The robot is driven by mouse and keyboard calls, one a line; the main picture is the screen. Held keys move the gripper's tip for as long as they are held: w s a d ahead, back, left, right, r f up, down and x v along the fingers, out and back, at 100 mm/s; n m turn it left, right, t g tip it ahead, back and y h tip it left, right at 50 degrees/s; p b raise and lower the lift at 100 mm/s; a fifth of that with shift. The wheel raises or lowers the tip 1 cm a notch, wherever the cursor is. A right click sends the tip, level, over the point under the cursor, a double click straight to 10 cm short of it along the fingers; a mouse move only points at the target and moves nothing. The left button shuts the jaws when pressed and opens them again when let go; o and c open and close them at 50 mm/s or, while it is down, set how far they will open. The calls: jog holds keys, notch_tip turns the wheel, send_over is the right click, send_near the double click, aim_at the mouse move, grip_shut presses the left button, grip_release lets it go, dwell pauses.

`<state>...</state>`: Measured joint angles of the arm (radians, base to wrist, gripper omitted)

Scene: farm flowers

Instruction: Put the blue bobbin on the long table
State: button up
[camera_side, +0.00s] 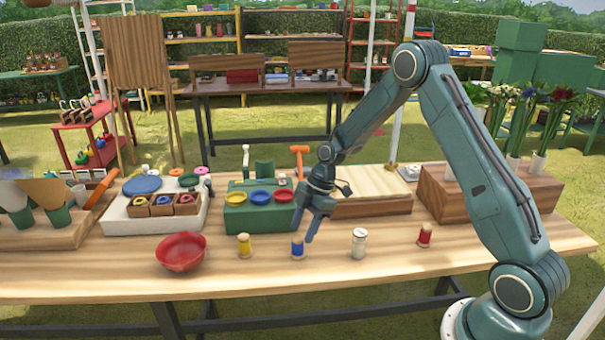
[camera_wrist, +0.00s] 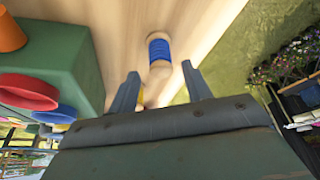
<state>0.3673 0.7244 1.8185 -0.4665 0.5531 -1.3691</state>
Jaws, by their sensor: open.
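The blue bobbin (camera_side: 297,248) stands upright on the long wooden table (camera_side: 330,262), near its front edge. It has wooden ends and blue thread. My gripper (camera_side: 302,234) is open, pointing down just above and behind the bobbin, with nothing held. In the wrist view the bobbin (camera_wrist: 159,50) shows ahead of the gap between my two fingers (camera_wrist: 160,84), and clear of both. Whether a fingertip is level with the bobbin's top is hard to tell.
A yellow bobbin (camera_side: 244,245), a white bobbin (camera_side: 358,243) and a red bobbin (camera_side: 424,235) stand in the same row. A red bowl (camera_side: 181,252) is at left. A green block with coloured rings (camera_side: 238,216) is behind. A brown table (camera_side: 262,87) stands in the background.

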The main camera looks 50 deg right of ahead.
jog(key=w+v, duration=0.1)
jog(key=v, duration=0.6)
jog(key=shift+s+r, duration=0.15)
jog(key=shift+s, duration=0.3)
jog(key=shift+r, duration=0.1)
jog(key=s+a+r+m+t+h, duration=0.1)
jog(key=s+a+r+m, duration=0.2)
jog(key=s+r, duration=0.3)
jog(key=s+a+r+m+h, duration=0.25)
jog(key=s+a+r, duration=0.2)
jog(key=r, duration=0.45)
jog(key=s+a+r+m+t, duration=0.1)
jog(key=s+m, duration=0.3)
jog(key=s, duration=0.4)
jog(key=s+r+m+t, duration=0.2)
jog(key=s+m, duration=0.3)
jog(key=s, duration=0.4)
jog(key=shift+s+a+h, duration=0.25)
jog(key=shift+a+h, duration=0.1)
jog(key=shift+a, duration=0.05)
